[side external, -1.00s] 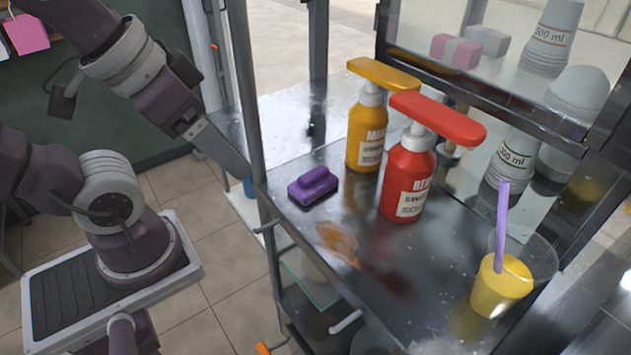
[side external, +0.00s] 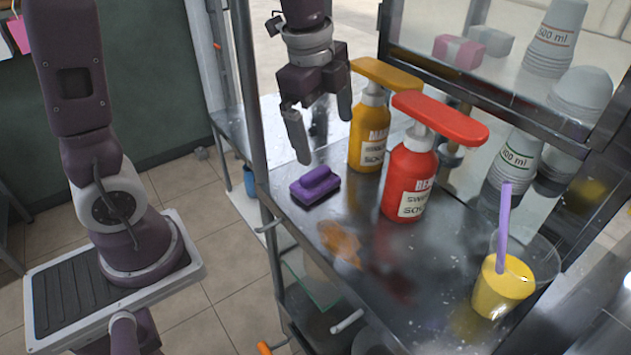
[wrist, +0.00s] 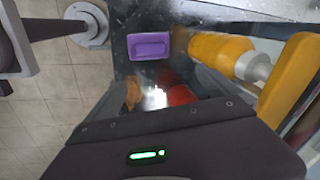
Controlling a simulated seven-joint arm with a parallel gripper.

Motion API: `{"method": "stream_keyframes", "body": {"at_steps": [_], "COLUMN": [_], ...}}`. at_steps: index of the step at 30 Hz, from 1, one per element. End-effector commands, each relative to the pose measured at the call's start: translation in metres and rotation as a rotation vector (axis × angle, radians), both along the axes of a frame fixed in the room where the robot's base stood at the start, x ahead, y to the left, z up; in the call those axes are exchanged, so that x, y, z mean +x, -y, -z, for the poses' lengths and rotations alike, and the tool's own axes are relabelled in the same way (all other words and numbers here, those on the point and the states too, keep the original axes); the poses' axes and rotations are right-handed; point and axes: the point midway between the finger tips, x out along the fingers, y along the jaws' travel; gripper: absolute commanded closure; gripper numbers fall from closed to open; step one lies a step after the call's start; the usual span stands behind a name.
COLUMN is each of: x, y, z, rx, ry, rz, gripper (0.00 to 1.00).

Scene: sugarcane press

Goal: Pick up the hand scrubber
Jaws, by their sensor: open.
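The purple hand scrubber (side external: 315,186) lies on the metal counter (side external: 400,270) near its left edge, left of the sauce bottles. In the wrist view the scrubber (wrist: 149,46) shows at the top middle, beyond my fingers. My gripper (side external: 322,142) is open and empty, pointing down above and slightly behind the scrubber. Its left finger is close above the scrubber in the side view, and I see no contact. In the wrist view the tips of my gripper (wrist: 160,75) are spread apart with a gap between them.
A yellow pump bottle (side external: 368,135) stands close to the right of my gripper. A red pump bottle (side external: 408,180) stands in front of it. A yellow drink with a purple straw (side external: 503,285) is at the front right. An orange stain (side external: 340,243) marks the counter.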

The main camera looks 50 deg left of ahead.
Motion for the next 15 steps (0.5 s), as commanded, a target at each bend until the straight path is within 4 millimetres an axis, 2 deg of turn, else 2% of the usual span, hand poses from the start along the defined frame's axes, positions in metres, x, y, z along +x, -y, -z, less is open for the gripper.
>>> {"method": "stream_keyframes", "body": {"at_steps": [1,2,5,11,15], "x": [0.002,0.001,-0.002,-0.003,-0.001], "y": [-0.011,-0.017,-0.028,-0.03,-0.026], "z": [0.02,0.029,0.046,0.072,0.099], "rx": [0.014,0.019,0.026,0.027,0.027], "ry": [-0.069,-0.107,-0.174,-0.194,-0.196], "rz": [0.065,0.104,0.184,0.207,0.206], "gripper": [0.0,0.0,0.0,0.0,0.0]}}
